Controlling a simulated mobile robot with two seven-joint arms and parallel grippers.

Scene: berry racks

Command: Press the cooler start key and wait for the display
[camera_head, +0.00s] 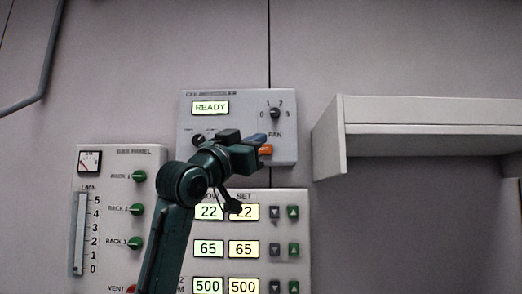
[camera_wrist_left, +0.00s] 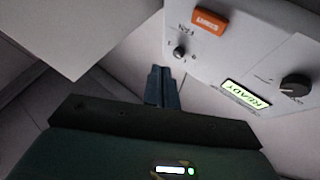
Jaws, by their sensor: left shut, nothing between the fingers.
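The cooler panel (camera_head: 237,107) is a pale box on the wall, with a lit display (camera_head: 210,107) reading READY. The display also shows in the left wrist view (camera_wrist_left: 246,94). The orange start key (camera_head: 266,150) sits at the panel's lower right; in the left wrist view the key (camera_wrist_left: 209,22) shows whole, lettered START. My left gripper (camera_head: 256,139) is shut and empty, in front of the panel's lower part beside the key. In the left wrist view its fingertips (camera_wrist_left: 160,72) appear apart from the key, beside the panel's edge. My right gripper is not in view.
A fan knob (camera_head: 275,113) is above the key. A gas panel (camera_head: 120,170) is at left. A panel with lit numbers (camera_head: 209,249) is below, partly hidden by my left arm. A pale shelf (camera_head: 430,110) juts out at right.

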